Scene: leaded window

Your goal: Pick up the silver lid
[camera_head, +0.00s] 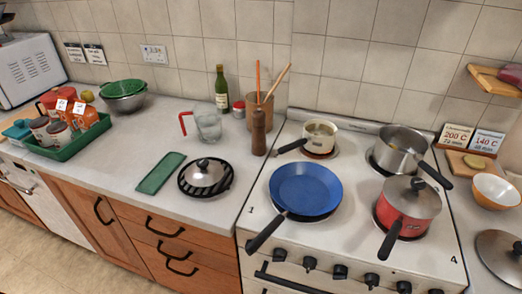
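Another silver lid (410,196) with a dark knob sits on the red pot (403,221) at the stove's front right. A third silver lid (499,254) lies on the counter at the right edge, partly cut off by the frame. My gripper is not in view.
Near the trivet are a green mat (161,173), a measuring jug (207,124), a pepper mill (258,131) and a bottle (221,87). A blue pan (305,188), a white pot (320,134) and a steel pot (399,150) stand on the stove, handles jutting. Counter in front of the trivet is clear.

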